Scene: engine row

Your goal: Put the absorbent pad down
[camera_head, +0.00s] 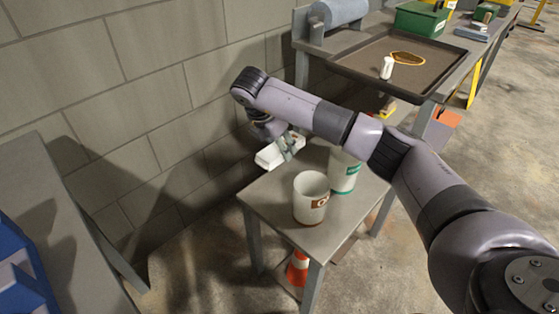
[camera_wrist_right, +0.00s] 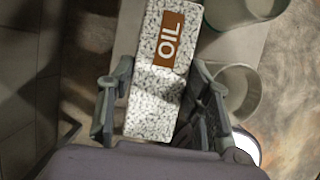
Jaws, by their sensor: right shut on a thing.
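The absorbent pad (camera_head: 278,153) is a white, speckled block. In the wrist view the pad (camera_wrist_right: 160,88) shows a brown label reading OIL. My right gripper (camera_head: 287,146) is shut on it, with one finger on each long side. It holds the pad by the back left edge of a small grey table (camera_head: 268,200), near the block wall. I cannot tell how high the pad is above the tabletop. My left gripper is not in view.
An orange cone (camera_head: 297,268) is beneath.

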